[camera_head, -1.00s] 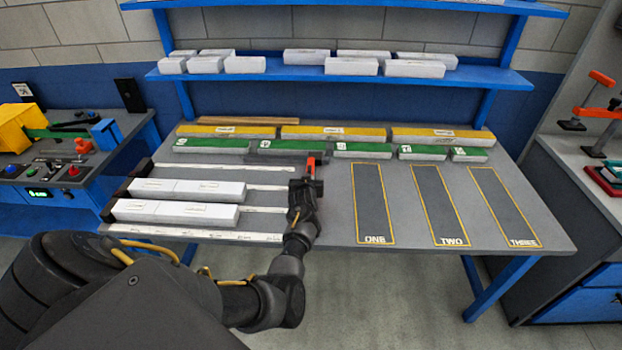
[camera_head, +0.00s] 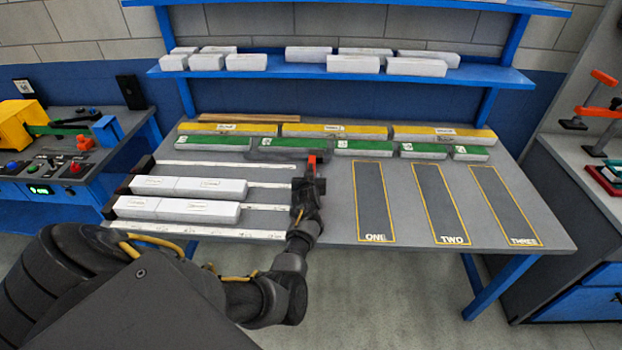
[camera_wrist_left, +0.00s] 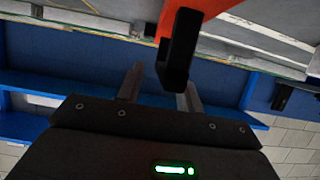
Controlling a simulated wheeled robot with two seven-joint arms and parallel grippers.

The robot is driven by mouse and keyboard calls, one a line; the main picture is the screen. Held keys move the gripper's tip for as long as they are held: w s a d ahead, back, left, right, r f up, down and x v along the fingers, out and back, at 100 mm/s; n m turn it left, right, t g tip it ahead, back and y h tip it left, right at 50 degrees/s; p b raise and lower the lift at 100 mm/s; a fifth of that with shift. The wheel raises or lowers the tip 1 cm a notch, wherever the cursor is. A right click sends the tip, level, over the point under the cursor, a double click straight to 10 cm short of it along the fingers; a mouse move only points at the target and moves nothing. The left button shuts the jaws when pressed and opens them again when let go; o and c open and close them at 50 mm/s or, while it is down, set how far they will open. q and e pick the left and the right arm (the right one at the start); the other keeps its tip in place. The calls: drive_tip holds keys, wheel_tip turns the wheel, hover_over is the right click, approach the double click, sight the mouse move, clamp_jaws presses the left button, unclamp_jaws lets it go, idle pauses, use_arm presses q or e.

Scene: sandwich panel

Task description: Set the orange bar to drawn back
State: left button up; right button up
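The orange bar (camera_head: 311,161) stands upright near the middle of the table, at the right end of the white strips. My left gripper (camera_head: 308,182) is right at it and hides its lower part. In the left wrist view the orange bar (camera_wrist_left: 232,5) crosses the top, with a black block (camera_wrist_left: 177,55) hanging from it in front of the fingers. My left gripper (camera_wrist_left: 161,78) has its two fingers apart, one on each side of that block in the picture. I see no contact. My right gripper is out of view.
White blocks (camera_head: 190,188) lie on the white strips at the left. Green-topped and yellow-topped blocks (camera_head: 335,131) line the back, with a dark grey bar (camera_head: 268,155) before them. Marked zones ONE, TWO and THREE (camera_head: 375,200) are empty at the right.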

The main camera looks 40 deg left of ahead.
use_arm(q)
drive_tip(key=shift+s+d+r+p, duration=0.1)
drive_tip(key=shift+s+r+p, duration=0.15)
drive_tip(key=shift+p, duration=0.1)
drive_tip(key=p+v, duration=0.9)
drive_tip(key=shift+s+d, duration=0.1)
drive_tip(key=shift+d, duration=0.1)
drive_tip(key=shift+s+d, duration=0.25)
drive_tip(key=shift+s, duration=0.1)
